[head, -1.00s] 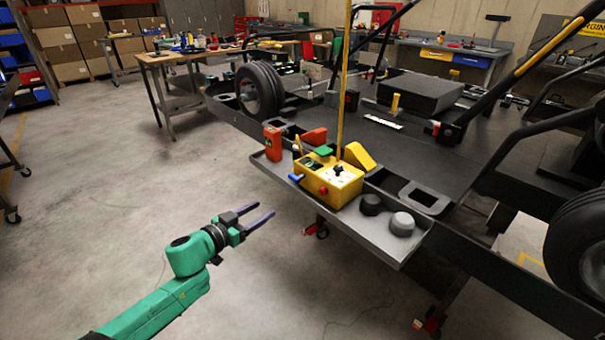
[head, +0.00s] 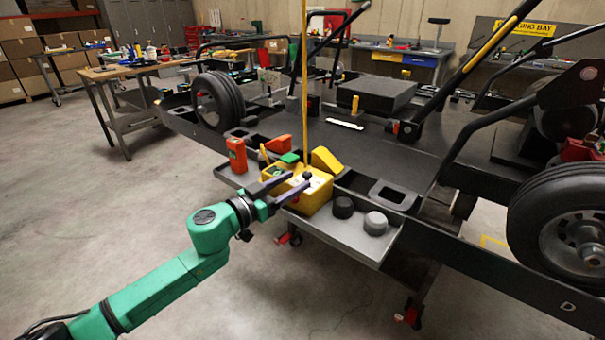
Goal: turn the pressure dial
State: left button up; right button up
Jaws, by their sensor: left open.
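The yellow control box (head: 319,196) sits on the grey tray (head: 341,239) at the side of the kart stand. A small black dial (head: 309,175) stands on the white face of its top. My left gripper (head: 299,180) is open, and its two fingers reach over the box from the left. The fingertips appear close to the dial; I cannot tell whether they touch it. My right gripper is not in view.
An orange-red device (head: 236,155) stands at the tray's left end. A black knob (head: 343,207) and a grey knob (head: 375,223) sit to the right of the box. A thin yellow pole (head: 304,90) rises behind the box. The floor in front is clear.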

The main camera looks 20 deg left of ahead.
aim_at(304, 176)
pick_arm(q)
jog(key=x, duration=0.3)
jog(key=shift+w+d, duration=0.15)
jog(key=shift+w, duration=0.2)
jog(key=shift+c, duration=0.2)
grip_shut()
